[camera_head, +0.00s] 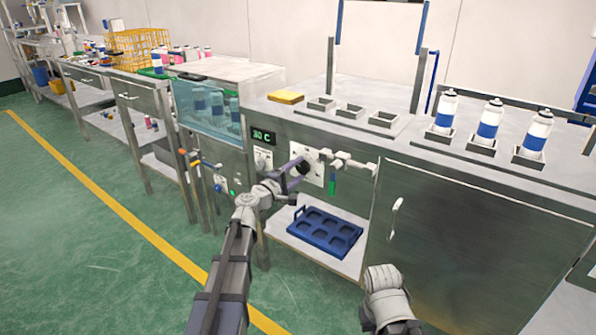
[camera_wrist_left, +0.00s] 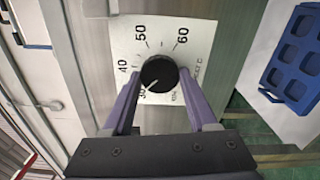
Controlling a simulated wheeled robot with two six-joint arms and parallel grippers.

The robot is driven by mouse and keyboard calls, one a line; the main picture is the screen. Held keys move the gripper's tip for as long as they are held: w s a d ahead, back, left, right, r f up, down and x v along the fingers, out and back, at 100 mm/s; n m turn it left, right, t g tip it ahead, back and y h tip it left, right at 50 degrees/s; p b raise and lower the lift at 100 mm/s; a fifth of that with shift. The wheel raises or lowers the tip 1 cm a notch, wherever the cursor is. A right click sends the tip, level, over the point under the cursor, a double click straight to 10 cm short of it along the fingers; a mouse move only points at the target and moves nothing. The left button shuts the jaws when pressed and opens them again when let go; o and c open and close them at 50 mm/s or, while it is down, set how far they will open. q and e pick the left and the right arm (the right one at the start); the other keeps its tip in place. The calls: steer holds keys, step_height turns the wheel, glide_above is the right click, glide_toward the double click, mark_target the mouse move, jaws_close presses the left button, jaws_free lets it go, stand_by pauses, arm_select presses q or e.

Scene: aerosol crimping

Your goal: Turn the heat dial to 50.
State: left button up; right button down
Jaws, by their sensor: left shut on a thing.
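The heat dial (camera_wrist_left: 159,72) is a round black knob on a white scale plate (camera_wrist_left: 185,25) marked 40, 50 and 60. Its white pointer line points to the lower left, near the partly covered 30 mark. My left gripper (camera_wrist_left: 158,84) has its two purple fingers on either side of the knob, shut on it. In the head view the left gripper (camera_head: 296,170) reaches the dial's plate on the front of the steel machine. The green display (camera_head: 263,138) there reads 30 C.
A tap-like fitting with a green part (camera_head: 333,180) is just right of the dial. Several white-and-blue cans (camera_head: 489,120) stand on top. Open green floor lies left.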

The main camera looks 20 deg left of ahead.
arm_select(q)
steer(key=m, duration=0.5)
steer(key=shift+m, duration=0.3)
steer(key=m, duration=0.5)
steer(key=shift+m, duration=0.3)
steer(key=m, duration=0.5)
steer(key=shift+d, duration=0.1)
steer(key=shift+s+m, duration=0.1)
steer(key=shift+m, duration=2.4)
steer(key=o, duration=1.4)
